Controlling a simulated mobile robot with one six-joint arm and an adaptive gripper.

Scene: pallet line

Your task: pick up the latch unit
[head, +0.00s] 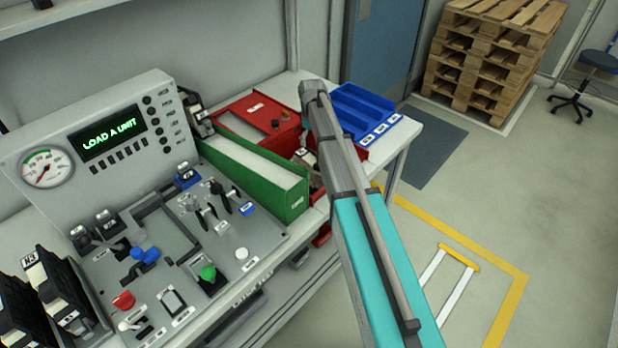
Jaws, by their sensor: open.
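I cannot tell for sure which object is the latch unit. Black-and-white units with label tags (62,290) stand upright at the lower left, one tagged like "H-3". Another dark unit with a pale face (196,113) stands behind the panel's right end. A small pale and dark part (305,156) sits by the red bin, partly hidden by my arm. My arm rises from the lower right to a grey joint over the bench; my gripper does not show.
A control panel (215,215) with levers and buttons has a display (113,139) reading "LOAD A UNIT". A green bin (262,184), red box (262,120) and blue trays (358,110) crowd the bench. Stacked pallets (485,70) stand behind; the floor at right is mostly clear.

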